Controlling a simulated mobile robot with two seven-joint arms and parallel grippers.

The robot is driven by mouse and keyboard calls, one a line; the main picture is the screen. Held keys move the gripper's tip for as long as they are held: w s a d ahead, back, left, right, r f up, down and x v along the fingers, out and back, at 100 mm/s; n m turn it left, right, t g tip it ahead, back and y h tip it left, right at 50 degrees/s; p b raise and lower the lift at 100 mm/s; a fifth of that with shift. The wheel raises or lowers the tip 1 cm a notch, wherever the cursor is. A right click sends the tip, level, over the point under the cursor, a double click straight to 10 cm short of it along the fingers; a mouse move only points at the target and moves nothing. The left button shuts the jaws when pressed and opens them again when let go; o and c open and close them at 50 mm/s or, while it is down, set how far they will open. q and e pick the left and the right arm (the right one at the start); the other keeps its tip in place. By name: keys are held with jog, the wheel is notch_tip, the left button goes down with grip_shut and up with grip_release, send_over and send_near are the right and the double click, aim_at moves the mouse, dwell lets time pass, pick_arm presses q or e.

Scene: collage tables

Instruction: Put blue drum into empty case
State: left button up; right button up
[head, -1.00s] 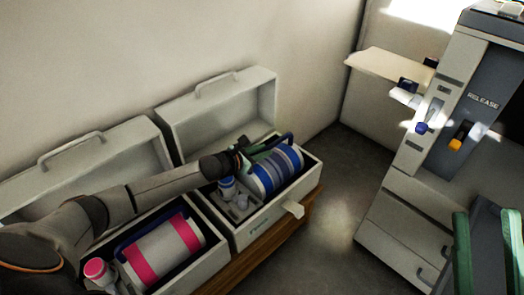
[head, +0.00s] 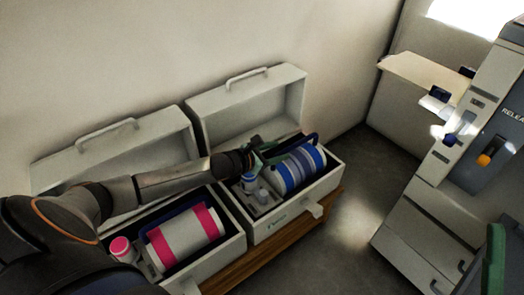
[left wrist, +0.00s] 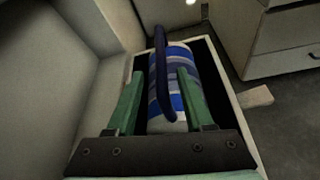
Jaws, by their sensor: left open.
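The blue striped drum (head: 301,168) lies in the right open case (head: 326,190); it also shows in the left wrist view (left wrist: 180,65). Its dark blue handle (left wrist: 163,85) arches along it. My left gripper (head: 264,152) is at the drum's near end, open. In the left wrist view its green fingers (left wrist: 161,76) stand either side of the handle, not closed on it. The left open case (head: 225,248) holds a white drum with pink bands (head: 187,237). No empty case shows. One green finger of my right gripper (head: 495,262) shows at the lower right edge.
Small bottles (head: 249,182) stand beside the blue drum. A pink-capped bottle (head: 120,247) is in the left case. The cases rest on a wooden bench (head: 262,258) against the wall. A grey machine (head: 440,200) with an orange lever stands right, with floor between.

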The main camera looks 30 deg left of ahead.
pick_arm(q)
jog(key=p+v, duration=0.2)
jog(key=v, duration=0.5)
jog(key=s+d+r+n+t+h, duration=0.1)
jog(key=s+d+r+n+h, duration=0.4)
jog(key=d, duration=0.4)
jog(key=s+d+r+n+t+h, duration=0.1)
jog(key=s+d+r+n+h, duration=0.15)
jog(key=d+r+n, duration=0.55)
jog(key=s+d+r+n+t+h, duration=0.1)
jog(key=s+r+n+t+h, duration=0.1)
jog(key=s+r+n, duration=0.4)
jog(key=s+d+r+n+t+h, duration=0.2)
jog(key=s+r+n+t, duration=0.2)
jog(key=r+n, duration=0.6)
notch_tip(320, 180, up, 4)
jog(key=shift+s+r+n+t+h, duration=0.1)
jog(key=shift+s+n+t+h, duration=0.25)
jog(key=shift+s, duration=0.85)
jog(key=shift+a, duration=0.1)
